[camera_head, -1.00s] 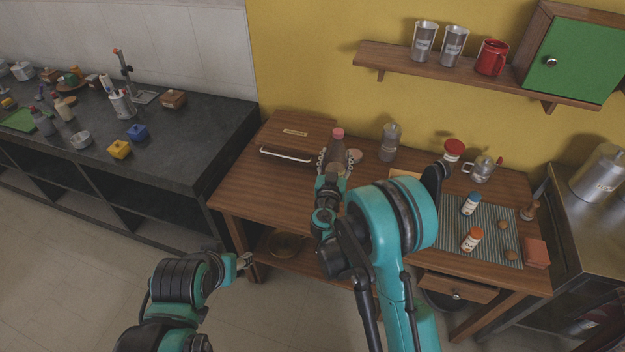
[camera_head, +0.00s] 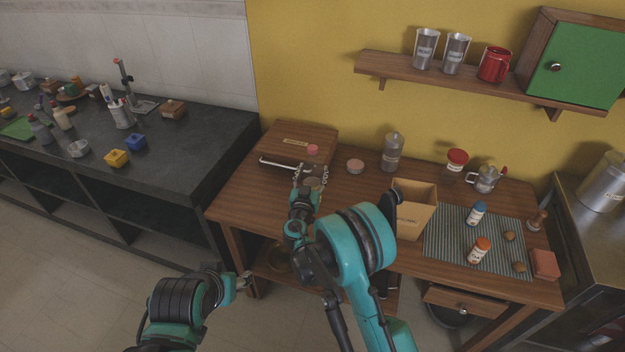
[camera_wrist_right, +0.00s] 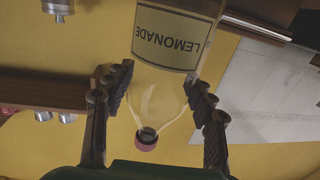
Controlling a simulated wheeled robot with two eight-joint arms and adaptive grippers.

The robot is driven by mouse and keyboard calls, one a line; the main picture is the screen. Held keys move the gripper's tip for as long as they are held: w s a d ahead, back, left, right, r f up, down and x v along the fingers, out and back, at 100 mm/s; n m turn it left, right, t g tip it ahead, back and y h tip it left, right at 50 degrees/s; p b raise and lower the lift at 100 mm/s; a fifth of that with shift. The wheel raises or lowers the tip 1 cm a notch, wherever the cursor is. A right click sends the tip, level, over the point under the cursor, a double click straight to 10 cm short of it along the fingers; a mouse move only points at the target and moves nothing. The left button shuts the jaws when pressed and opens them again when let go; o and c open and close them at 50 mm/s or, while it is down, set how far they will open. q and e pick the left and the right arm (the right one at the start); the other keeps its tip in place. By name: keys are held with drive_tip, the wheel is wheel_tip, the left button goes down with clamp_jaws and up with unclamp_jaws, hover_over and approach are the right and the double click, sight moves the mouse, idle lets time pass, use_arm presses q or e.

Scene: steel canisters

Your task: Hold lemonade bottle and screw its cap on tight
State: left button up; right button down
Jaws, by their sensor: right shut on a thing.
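The lemonade bottle (camera_wrist_right: 165,95) is clear, with a cream label reading LEMONADE upside down in the right wrist view. Its pink-red cap (camera_wrist_right: 146,140) sits at the neck end; how tight it is cannot be told. In the head view the cap (camera_head: 312,148) shows just above my right gripper (camera_head: 311,174), and the bottle is mostly hidden. My right gripper also shows in the right wrist view (camera_wrist_right: 158,95), its fingers on both sides of the bottle, shut on it. My left gripper (camera_head: 245,281) is low in front of the table, away from the bottle; its jaws are too small to read.
A wooden box with a handle (camera_head: 290,140) lies behind the bottle. A pinkish disc (camera_head: 355,166), grey canister (camera_head: 392,152), red-lidded jar (camera_head: 455,165) and open carton (camera_head: 415,208) stand to the right. A striped mat (camera_head: 455,250) holds small bottles. A shelf (camera_head: 470,80) hangs above.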

wheel_tip(320, 180, down, 3)
drive_tip(key=shift+r+b, duration=0.1)
drive_tip(key=shift+b, duration=0.4)
drive_tip(key=shift+r, duration=0.15)
drive_tip(key=c, duration=0.6)
unclamp_jaws()
drive_tip(key=shift+o, duration=0.2)
